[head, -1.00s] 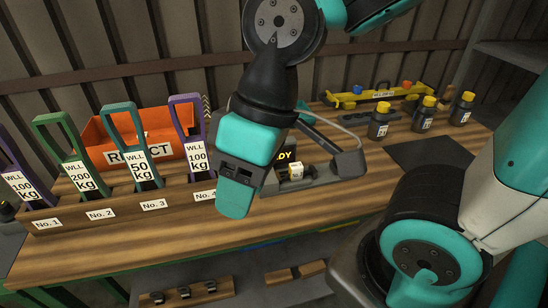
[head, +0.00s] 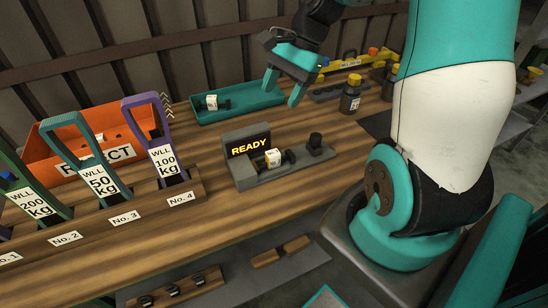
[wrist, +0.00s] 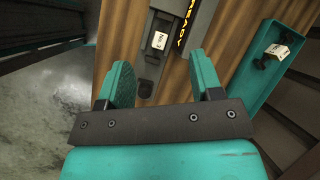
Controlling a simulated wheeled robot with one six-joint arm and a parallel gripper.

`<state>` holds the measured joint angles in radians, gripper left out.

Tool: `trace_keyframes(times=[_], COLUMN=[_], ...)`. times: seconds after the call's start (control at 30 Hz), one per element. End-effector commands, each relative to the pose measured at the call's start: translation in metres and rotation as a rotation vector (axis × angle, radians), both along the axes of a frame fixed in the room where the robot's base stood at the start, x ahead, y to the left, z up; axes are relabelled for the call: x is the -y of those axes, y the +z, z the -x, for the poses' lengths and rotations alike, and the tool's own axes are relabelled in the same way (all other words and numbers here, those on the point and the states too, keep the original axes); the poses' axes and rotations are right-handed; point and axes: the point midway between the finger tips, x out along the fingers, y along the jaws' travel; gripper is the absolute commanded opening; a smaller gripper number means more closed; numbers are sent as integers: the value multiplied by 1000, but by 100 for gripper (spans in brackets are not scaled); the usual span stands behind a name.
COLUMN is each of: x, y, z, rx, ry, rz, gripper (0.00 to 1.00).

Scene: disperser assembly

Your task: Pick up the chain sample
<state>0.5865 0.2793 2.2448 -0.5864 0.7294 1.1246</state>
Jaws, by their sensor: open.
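A small dark piece with a white tag (head: 272,157) sits in the grey READY station (head: 240,176); it also shows in the wrist view (wrist: 159,41). A second dark piece with a white tag (head: 211,103) lies in the teal tray (head: 262,101) behind; it shows at right in the wrist view (wrist: 277,51). I cannot tell which is the chain sample. My gripper (head: 284,88) is open and empty, above the bench near the tray's right end. In the wrist view, nothing is between its fingers (wrist: 162,82).
An orange REJECT bin (head: 52,140) and a rack of labelled slings, with the purple one (head: 163,159) nearest the station, stand at left. A dark bottle with a yellow cap (head: 350,98) and a yellow device (head: 345,63) stand at right.

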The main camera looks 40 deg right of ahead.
Motion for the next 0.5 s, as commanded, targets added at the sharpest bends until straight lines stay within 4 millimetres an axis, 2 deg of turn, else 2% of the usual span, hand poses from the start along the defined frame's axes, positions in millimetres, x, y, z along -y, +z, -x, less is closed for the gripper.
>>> trace_keyframes(times=[0.03,0.1,0.2,0.33,0.5], x=[25,49,70,73,54], y=[-8,-16,-25,-38,-69], z=[0,2,6,6,2], rx=[-51,-105,-155,-179,-183], ry=[-134,-282,-412,-466,-466], rz=[-26,-54,-83,-97,-97], gripper=[60,60,60,60,60])
